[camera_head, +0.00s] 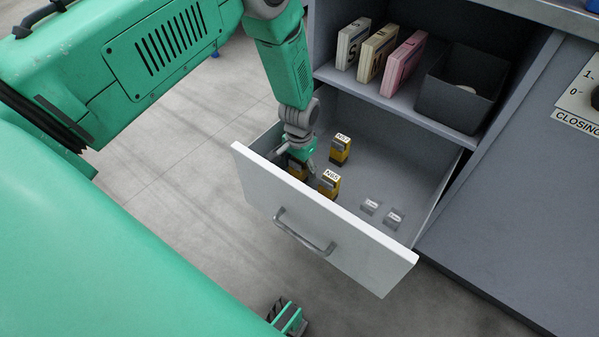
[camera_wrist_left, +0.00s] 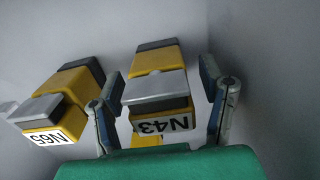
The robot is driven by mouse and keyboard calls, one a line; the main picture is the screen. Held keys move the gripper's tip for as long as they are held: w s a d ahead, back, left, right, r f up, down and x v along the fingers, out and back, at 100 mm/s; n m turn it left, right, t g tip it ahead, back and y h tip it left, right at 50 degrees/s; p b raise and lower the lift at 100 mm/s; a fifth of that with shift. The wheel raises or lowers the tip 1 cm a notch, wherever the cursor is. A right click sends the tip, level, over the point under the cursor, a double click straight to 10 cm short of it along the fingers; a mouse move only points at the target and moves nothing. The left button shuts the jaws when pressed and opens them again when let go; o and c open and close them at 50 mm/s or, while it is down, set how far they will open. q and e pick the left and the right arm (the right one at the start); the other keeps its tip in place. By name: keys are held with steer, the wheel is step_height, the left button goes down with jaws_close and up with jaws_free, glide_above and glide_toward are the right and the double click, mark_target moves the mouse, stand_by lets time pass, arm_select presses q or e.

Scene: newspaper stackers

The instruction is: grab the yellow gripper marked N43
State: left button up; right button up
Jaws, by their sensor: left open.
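The yellow gripper marked N43 (camera_wrist_left: 158,88) has a grey plate and dark end, and stands in the open drawer. In the wrist view it lies between the two fingers of my left gripper (camera_wrist_left: 160,80), which are apart on either side with gaps visible. In the head view, my left gripper (camera_head: 302,156) reaches down into the drawer's left front corner and mostly hides the N43 piece (camera_head: 297,170). A similar yellow piece marked N65 (camera_head: 328,184) stands just right of it, also seen in the wrist view (camera_wrist_left: 58,110).
The drawer (camera_head: 335,232) has a white front and a handle. A yellow piece marked N57 (camera_head: 340,150) stands farther back; two small clear pieces (camera_head: 381,212) lie at the right. Above, a shelf holds lettered blocks (camera_head: 378,55) and a dark bin (camera_head: 462,90).

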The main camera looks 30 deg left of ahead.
arm_select(q)
steer(key=shift+r, duration=0.15)
steer(key=shift+d, duration=0.1)
steer(key=c, duration=1.1)
steer(key=shift+c, duration=1.2)
steer(key=shift+a, duration=0.2)
